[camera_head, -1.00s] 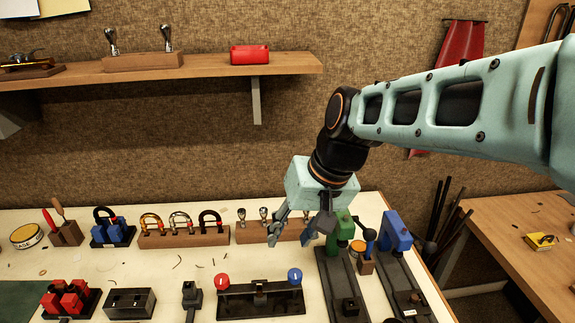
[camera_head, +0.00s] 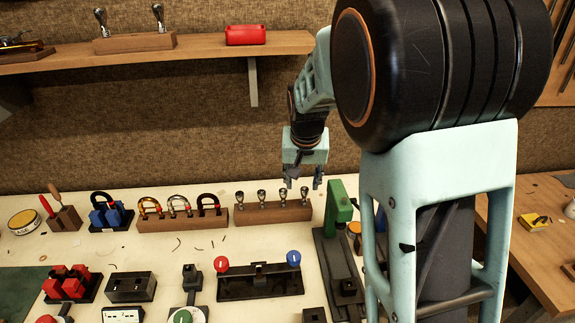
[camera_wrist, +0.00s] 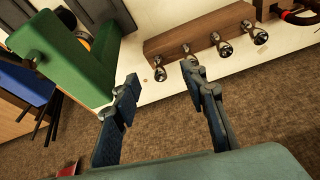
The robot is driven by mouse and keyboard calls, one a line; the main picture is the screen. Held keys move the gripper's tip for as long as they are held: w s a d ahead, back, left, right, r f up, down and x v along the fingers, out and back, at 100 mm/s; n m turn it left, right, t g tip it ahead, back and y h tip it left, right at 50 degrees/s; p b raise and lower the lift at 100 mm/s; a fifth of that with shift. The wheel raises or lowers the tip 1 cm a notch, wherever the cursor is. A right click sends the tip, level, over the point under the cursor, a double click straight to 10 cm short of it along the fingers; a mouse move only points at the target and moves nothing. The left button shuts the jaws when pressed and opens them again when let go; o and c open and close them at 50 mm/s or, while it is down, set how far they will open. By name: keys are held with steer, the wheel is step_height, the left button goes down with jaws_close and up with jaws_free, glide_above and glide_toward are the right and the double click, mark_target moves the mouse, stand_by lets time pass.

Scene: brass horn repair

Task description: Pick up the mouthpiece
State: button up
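Several silver mouthpieces (camera_head: 262,196) stand in a row in a wooden rack (camera_head: 272,215) on the bench. The rack also shows in the wrist view (camera_wrist: 168,44), with the mouthpieces (camera_wrist: 222,46) along it. My gripper (camera_head: 303,184) hangs near the rack's right end, fingers pointing down. In the wrist view its fingers (camera_wrist: 163,80) are spread apart with nothing between them. The end mouthpiece (camera_wrist: 160,73) appears just beyond the gap between the fingertips. The fingers look apart from it. The exact height between them is hard to tell.
A green fixture (camera_head: 339,203) stands just right of the rack; it looms beside the fingers in the wrist view. A block with small horseshoe-shaped pieces (camera_head: 182,222) is left of the rack. A black fixture with red and blue knobs (camera_head: 260,282) sits in front. A shelf (camera_head: 210,48) runs above.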

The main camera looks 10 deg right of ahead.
mark_target(304, 190)
steer(key=shift+m+h, duration=0.3)
steer(key=w+f, duration=0.1)
steer(key=f, duration=0.1)
steer(key=w+d+f, duration=0.1)
steer(key=w+f, duration=0.1)
steer(key=w+d+f+p, duration=0.1)
steer(key=w+f, duration=0.1)
steer(key=shift+w, duration=0.15)
steer(key=shift+w+a+p+x, duration=0.15)
steer(key=shift+p+x, duration=0.2)
steer(key=shift+x, duration=1.05)
steer(key=shift+w+a+p+x, duration=0.15)
steer(key=shift+p+x, duration=0.2)
steer(key=shift+x, duration=1.05)
steer(key=shift+d, duration=0.1)
steer(key=shift+c, duration=0.2)
jaws_close()
